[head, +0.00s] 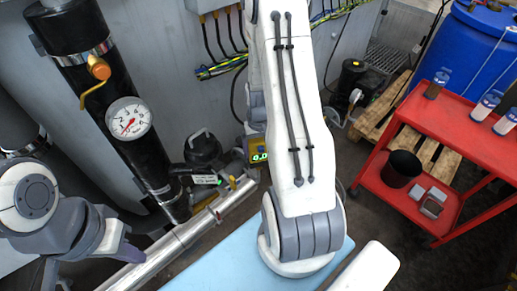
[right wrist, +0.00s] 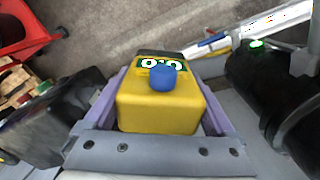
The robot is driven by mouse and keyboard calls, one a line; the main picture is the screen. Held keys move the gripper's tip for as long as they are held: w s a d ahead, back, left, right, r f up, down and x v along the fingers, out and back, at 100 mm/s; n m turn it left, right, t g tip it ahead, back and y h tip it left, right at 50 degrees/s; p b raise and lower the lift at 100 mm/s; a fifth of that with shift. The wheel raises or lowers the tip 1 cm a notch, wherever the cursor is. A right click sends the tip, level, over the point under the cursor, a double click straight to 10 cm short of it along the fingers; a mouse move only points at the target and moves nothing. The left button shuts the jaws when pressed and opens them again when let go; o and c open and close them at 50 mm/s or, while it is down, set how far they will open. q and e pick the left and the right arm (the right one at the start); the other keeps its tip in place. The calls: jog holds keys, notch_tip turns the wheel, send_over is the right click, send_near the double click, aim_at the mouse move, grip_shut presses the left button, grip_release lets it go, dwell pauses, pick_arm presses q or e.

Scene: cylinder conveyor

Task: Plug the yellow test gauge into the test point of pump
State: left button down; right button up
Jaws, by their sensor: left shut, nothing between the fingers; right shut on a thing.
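The yellow test gauge (right wrist: 160,108) with a lit green 0.0 display and a blue knob sits between the purple fingers of my right gripper (right wrist: 165,88), which is shut on it. In the head view the gauge (head: 258,155) shows just left of my white right arm, which hides most of that gripper. A dark pump (head: 204,152) with a white label and green light stands left of the gauge, apart from it. A dark body with a green light also shows at right in the right wrist view (right wrist: 262,85). I cannot make out the test point. My left gripper (head: 128,248) is shut and empty at lower left.
A steel pipe (head: 190,232) with small yellow fittings runs below the pump. A black pipe (head: 98,85) carries a round dial (head: 129,118) and an orange valve (head: 98,69). A red cart (head: 462,130), a blue drum (head: 470,50) and a second dark pump (head: 352,77) on a pallet stand at right.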

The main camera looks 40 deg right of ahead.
aim_at(259, 139)
dwell(0.4)
jog(key=shift+f+b, duration=1.15)
jog(key=shift+f, duration=0.5)
jog(key=o, duration=1.4)
notch_tip(259, 139, up, 10)
jog(key=shift+r, duration=0.2)
